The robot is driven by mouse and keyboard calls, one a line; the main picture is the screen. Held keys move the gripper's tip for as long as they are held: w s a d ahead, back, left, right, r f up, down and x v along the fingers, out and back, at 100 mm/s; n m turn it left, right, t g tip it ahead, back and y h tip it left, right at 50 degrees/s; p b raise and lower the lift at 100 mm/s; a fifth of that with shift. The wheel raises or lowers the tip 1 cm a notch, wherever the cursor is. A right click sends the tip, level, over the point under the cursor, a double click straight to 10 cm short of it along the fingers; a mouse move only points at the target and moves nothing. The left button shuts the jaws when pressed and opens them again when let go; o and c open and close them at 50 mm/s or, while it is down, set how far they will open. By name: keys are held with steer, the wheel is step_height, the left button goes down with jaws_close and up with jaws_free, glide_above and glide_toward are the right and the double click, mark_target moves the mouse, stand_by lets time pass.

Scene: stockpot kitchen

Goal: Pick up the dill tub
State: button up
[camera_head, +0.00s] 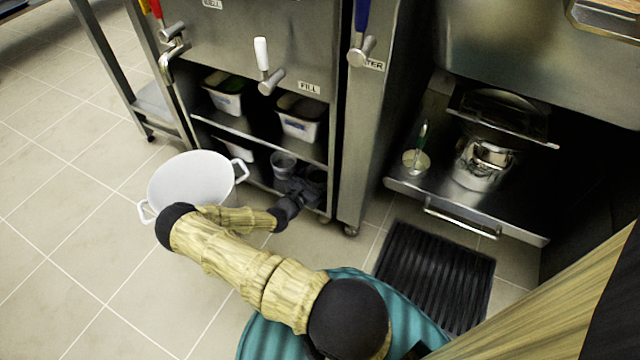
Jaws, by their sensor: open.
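A white tub with green contents and a blue label (226,100) stands on the upper shelf of the steel unit, at left. It looks like the dill tub, but its label is too small to read. A similar white tub with darker contents (299,128) stands to its right on the same shelf. A third white tub (238,150) is partly hidden on the lower level. My gripper (302,187) is open at the lower shelf's front, below and right of the green tub and apart from it. Its dark fingers blend into the shadow there.
A grey cylindrical container (284,161) stands on the lower shelf close to my gripper. A large white two-handled pot (190,180) is left of my arm. Lever taps (270,80) stick out above the shelves. Tiled floor (60,190) is clear at left.

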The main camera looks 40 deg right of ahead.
steer(key=shift+c, duration=0.5)
steer(key=c, duration=0.7)
steer(key=shift+r, duration=0.15)
steer(key=shift+r+p, duration=0.95)
steer(key=shift+p, duration=0.15)
steer(key=shift+r+p, duration=0.9)
steer(key=shift+r, duration=0.05)
steer(key=s+a+p, duration=0.1)
steer(key=a+p, duration=0.2)
steer(key=a, duration=0.6)
steer(key=s+a+p, duration=0.2)
steer(key=a+p, duration=0.1)
steer(key=a, duration=0.5)
steer(key=shift+s+a+f, duration=0.25)
steer(key=shift+a+f, duration=0.05)
steer(key=shift+a, duration=0.1)
